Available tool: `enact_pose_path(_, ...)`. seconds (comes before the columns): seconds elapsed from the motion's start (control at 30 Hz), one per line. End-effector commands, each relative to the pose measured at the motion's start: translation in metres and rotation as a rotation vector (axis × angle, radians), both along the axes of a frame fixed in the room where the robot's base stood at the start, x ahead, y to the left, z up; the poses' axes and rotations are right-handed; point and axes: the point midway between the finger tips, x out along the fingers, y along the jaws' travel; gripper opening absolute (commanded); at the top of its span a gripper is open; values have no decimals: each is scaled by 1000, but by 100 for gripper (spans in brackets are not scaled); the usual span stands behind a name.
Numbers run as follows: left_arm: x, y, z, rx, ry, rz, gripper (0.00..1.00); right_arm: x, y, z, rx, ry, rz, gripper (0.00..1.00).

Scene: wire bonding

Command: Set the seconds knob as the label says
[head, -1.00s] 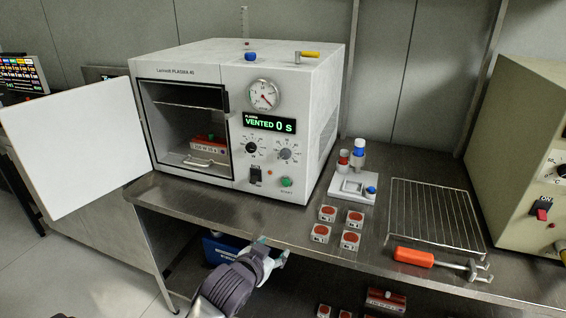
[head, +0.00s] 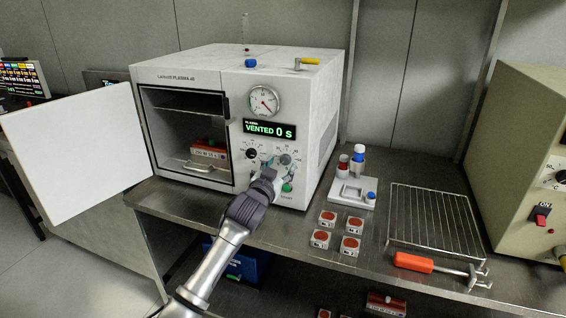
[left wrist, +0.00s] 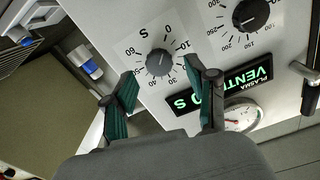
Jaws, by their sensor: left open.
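The seconds knob (left wrist: 160,62) is a dark round knob with a dial of numbers around it, on the front panel of the white plasma machine (head: 210,66). In the head view this knob (head: 285,159) is partly covered by my left gripper (head: 272,165). In the left wrist view my left gripper (left wrist: 158,78) is open, with one finger on each side of the knob; I cannot tell whether they touch it. The display (head: 270,129) reads VENTED 0 S. A red block (head: 207,149) with a white label sits inside the open chamber; its print is too small to read surely.
The power knob (head: 251,154) is left of the seconds knob, and a green start button (head: 287,188) is below. The open door (head: 75,150) stands out at the left. Several small red-topped blocks (head: 328,217), a wire rack (head: 432,215) and an orange-handled tool (head: 413,262) lie on the bench.

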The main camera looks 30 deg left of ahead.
Motion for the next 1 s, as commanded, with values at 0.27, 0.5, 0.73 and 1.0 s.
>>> enact_pose_path(0.27,22,5,-1,1,1,0,57,0,1,2,1,0,0,40)
enact_pose_path(0.5,23,5,-1,1,0,-1,57,0,3,1,3,1,0,40)
enact_pose_path(0.73,23,5,-1,0,1,-1,24,0,3,1,3,1,-1,40)
enact_pose_path(1.0,23,5,-1,2,2,-1,0,0,2,2,3,1,-1,40)
